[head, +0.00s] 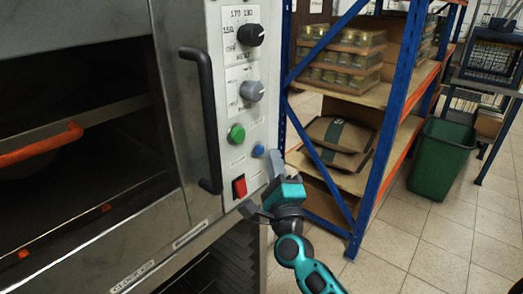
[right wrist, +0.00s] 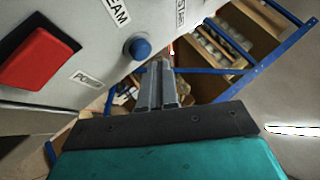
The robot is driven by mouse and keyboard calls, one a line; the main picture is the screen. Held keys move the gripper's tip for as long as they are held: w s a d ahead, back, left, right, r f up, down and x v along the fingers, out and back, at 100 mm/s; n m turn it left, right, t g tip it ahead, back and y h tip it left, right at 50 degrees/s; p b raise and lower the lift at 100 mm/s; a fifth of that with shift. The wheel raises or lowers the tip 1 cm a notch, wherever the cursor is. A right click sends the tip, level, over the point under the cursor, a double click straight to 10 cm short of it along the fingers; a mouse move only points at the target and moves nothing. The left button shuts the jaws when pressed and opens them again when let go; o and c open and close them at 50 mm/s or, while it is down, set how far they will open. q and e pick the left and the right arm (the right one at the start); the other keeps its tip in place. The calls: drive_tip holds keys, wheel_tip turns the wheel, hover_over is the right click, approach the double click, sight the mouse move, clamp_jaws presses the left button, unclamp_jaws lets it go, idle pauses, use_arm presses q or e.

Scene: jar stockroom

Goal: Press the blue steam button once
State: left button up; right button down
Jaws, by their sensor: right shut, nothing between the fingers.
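The blue steam button (head: 258,151) is a small round knob low on the right side of the oven's control panel. In the right wrist view the blue button (right wrist: 139,48) stands out from the panel beside the end of a label reading "EAM". My right gripper (head: 275,164) is just below and right of the button in the head view. In the right wrist view its fingers (right wrist: 157,66) are shut together and empty, with the tips a little right of the button. I cannot tell whether they touch it. My left gripper is not in view.
A green button (head: 236,134) and a red power switch (head: 239,187) sit near the blue button. Two knobs (head: 251,33) are above. A black door handle (head: 205,120) stands out at left. A blue-framed shelf (head: 375,130) with jars and a green bin (head: 441,158) are right.

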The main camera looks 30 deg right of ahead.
drive_tip(key=shift+s, duration=0.15)
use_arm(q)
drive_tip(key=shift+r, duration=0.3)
use_arm(e)
drive_tip(key=s, duration=0.1)
drive_tip(key=s+d, duration=0.1)
drive_tip(key=s, duration=0.1)
drive_tip(key=s+d, duration=0.1)
drive_tip(key=shift+s, duration=0.3)
idle(0.6)
